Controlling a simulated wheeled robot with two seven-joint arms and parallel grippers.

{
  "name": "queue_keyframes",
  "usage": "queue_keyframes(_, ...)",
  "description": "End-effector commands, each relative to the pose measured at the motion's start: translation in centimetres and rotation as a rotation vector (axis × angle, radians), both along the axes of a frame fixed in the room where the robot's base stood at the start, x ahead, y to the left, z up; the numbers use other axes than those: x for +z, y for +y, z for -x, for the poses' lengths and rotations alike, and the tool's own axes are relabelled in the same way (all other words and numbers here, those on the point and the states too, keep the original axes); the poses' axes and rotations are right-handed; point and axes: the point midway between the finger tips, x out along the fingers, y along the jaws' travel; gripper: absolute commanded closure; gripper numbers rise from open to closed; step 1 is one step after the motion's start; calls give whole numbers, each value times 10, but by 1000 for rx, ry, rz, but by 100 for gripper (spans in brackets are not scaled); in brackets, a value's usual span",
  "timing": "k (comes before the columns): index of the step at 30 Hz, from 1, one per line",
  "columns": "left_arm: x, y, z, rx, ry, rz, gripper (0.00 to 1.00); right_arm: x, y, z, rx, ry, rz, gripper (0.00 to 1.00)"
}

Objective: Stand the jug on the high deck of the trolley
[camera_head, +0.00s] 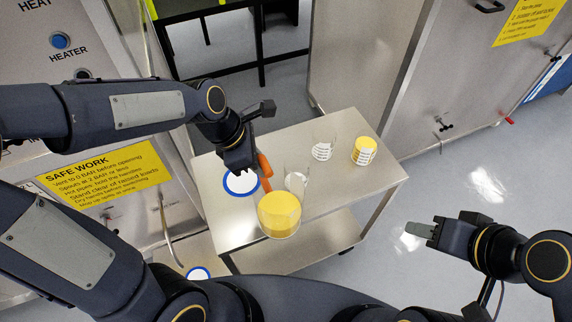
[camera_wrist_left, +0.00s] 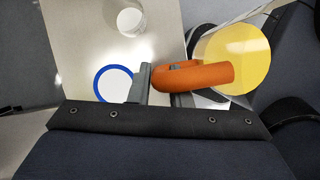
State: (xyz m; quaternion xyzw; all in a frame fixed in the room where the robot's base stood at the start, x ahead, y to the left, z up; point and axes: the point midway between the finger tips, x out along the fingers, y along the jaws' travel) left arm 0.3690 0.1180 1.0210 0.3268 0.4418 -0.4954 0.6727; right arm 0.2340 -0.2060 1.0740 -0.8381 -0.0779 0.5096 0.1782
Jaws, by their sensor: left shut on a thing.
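The jug (camera_head: 279,215) is clear with yellow contents and an orange handle (camera_head: 264,168). My left gripper (camera_head: 257,165) is shut on the handle; the fingers on either side of it also show in the left wrist view (camera_wrist_left: 165,88).
A blue-ringed white disc (camera_head: 241,183) lies on the high deck, left of the jug. Another blue-ringed disc (camera_head: 198,273) lies lower down. Metal cabinets (camera_head: 362,50) stand behind.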

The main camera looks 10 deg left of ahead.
Motion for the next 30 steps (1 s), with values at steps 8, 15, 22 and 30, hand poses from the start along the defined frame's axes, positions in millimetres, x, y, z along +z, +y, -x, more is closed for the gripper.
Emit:
queue_keyframes(8, -10, 19, -12, 15, 5, -1, 100, 1, 0, 0, 0, 0, 0, 61)
queue_keyframes(15, -36, 67, -46, 16, 6, -1, 100, 4, 0, 0, 0, 0, 0, 61)
queue_keyframes(22, -75, 98, -67, 9, 7, 0, 100, 5, 0, 0, 0, 0, 0, 61)
queue_keyframes(30, -95, 111, -78, 7, 3, 0, 100, 6, 0, 0, 0, 0, 0, 61)
